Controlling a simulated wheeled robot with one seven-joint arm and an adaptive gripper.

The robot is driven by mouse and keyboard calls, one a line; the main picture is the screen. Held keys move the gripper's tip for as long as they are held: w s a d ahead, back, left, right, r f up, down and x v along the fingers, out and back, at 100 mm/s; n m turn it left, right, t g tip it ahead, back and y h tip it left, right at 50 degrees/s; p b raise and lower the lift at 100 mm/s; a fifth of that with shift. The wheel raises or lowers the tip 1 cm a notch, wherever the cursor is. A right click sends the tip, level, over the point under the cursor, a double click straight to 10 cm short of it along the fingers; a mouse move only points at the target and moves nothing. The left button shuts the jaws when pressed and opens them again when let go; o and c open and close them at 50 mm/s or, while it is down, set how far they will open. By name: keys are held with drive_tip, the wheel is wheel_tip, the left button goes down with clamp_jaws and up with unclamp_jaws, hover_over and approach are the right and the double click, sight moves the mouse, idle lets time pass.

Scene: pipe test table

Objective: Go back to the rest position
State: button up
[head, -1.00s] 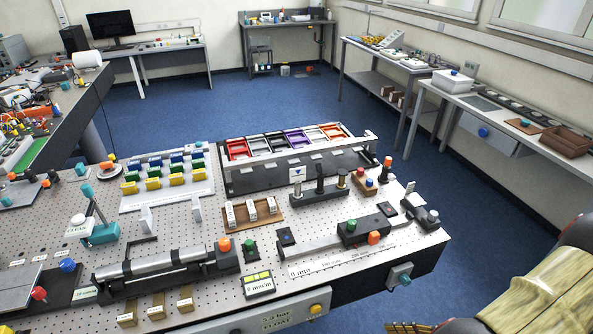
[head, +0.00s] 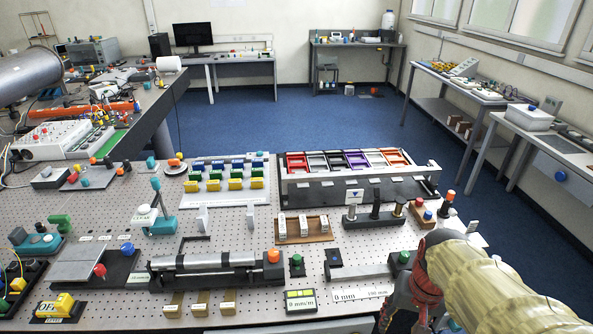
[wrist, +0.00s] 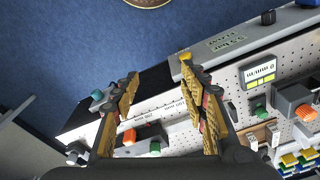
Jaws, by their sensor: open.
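My gripper (wrist: 159,72) shows in the wrist view with its two yellow-patterned fingers wide apart and nothing between them. It hangs above the front right part of the perforated test table (wrist: 222,82), apart from the things on it. Below the fingers are a scale strip and a dark block with orange and green knobs (wrist: 154,147), partly hidden by the fingers. In the head view my arm comes in at the lower right and covers the right end of the table (head: 225,232). My fingertips cannot be made out there.
The table holds a cylinder rig (head: 215,262), colored blocks on a white rack and a black rack of colored trays (head: 345,185). A side bench (head: 545,140) stands at the right. Blue floor (head: 300,115) is open behind the table.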

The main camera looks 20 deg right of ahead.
drive_tip(key=w+a+r+n+t, duration=0.1)
drive_tip(key=a+r+n+t, duration=0.1)
drive_tip(key=a+r, duration=0.3)
drive_tip(key=w+a+r+n+t, duration=0.2)
drive_tip(key=a+r+n, duration=0.3)
drive_tip(key=a, duration=0.5)
drive_tip(key=shift+w+a+r, duration=0.2)
drive_tip(key=shift+a+r, duration=0.15)
